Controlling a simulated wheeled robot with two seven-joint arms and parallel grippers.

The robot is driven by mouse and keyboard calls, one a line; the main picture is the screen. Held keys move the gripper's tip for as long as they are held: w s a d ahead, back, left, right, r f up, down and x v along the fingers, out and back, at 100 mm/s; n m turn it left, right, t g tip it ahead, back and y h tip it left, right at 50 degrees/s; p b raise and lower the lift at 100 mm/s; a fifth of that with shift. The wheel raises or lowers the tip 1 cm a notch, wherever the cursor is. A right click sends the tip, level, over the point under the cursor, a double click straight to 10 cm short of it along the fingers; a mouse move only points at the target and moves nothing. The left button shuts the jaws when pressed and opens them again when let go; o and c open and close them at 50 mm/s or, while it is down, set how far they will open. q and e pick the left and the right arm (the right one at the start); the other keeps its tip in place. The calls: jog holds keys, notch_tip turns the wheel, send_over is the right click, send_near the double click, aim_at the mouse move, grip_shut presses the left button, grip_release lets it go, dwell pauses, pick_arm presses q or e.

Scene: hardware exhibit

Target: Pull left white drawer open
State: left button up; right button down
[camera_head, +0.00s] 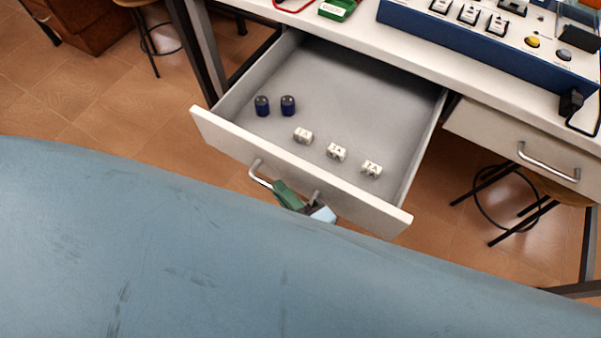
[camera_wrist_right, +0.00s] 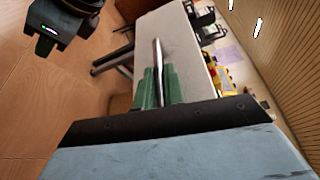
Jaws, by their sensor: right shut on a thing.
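The left white drawer (camera_head: 300,165) is pulled well out from under the table in the head view. Its curved metal handle (camera_head: 257,175) is on the front panel. My right gripper (camera_head: 285,193), with green fingers, is shut on this handle. The wrist view shows the green fingers (camera_wrist_right: 157,88) on both sides of the metal bar (camera_wrist_right: 157,57). Inside the drawer lie two dark blue cylinders (camera_head: 275,106) and several small white blocks (camera_head: 336,152). My left gripper does not show in the head view.
The white tabletop (camera_head: 352,27) carries a blue board (camera_head: 470,45) with switches and a green block (camera_head: 337,9). A second drawer (camera_head: 500,142), at the right, is shut. Dark stools (camera_head: 505,205) stand below. My own blue-grey body part covers the foreground.

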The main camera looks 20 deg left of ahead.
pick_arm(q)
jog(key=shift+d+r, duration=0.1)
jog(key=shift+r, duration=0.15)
pick_arm(e)
jog(key=shift+s+a, duration=0.1)
jog(key=shift+s, duration=0.75)
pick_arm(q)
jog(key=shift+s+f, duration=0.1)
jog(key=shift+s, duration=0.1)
pick_arm(e)
jog(key=c, duration=1.5)
grip_release()
